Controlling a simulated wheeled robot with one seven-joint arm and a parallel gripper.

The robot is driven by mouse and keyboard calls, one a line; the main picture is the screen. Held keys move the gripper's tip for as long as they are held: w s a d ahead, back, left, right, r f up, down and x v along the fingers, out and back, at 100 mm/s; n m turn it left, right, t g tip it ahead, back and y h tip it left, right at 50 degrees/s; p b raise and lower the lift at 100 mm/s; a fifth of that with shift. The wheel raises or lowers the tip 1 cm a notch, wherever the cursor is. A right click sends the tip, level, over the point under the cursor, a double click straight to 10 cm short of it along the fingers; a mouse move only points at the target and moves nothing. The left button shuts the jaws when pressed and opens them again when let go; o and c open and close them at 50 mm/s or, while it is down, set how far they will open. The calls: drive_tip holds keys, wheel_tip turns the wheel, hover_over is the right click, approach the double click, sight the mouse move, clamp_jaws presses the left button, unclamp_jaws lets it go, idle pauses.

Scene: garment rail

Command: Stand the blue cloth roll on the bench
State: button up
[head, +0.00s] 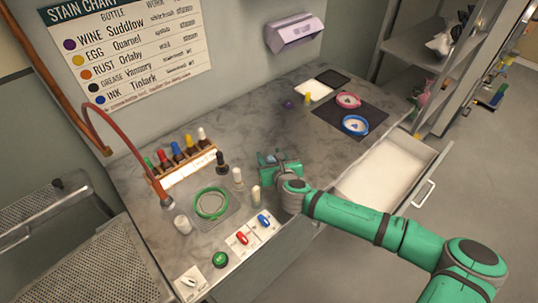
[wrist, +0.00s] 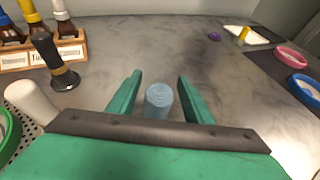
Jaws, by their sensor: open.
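The blue cloth roll (wrist: 159,101) shows in the wrist view as a short light-blue cylinder with its round end facing up. It looks upright, over the grey marbled bench (wrist: 215,60); its lower part is hidden by my gripper body, so its contact with the bench is not visible. My green gripper (wrist: 160,82) is open, with one finger on each side of the roll and a gap visible on both sides. In the head view my gripper (head: 277,161) is low over the bench's middle, and the roll cannot be made out there.
Pink (head: 348,99) and blue (head: 355,125) dishes sit at right. A drawer (head: 390,178) is open.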

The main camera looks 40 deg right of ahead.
drive_tip(key=v, duration=0.9)
drive_tip(key=shift+s, duration=0.1)
drive_tip(key=shift+s+a+r, duration=0.3)
drive_tip(key=shift+s+a, duration=0.15)
drive_tip(key=shift+s, duration=0.05)
drive_tip(key=shift+s+d, duration=0.1)
drive_tip(key=shift+s, duration=0.05)
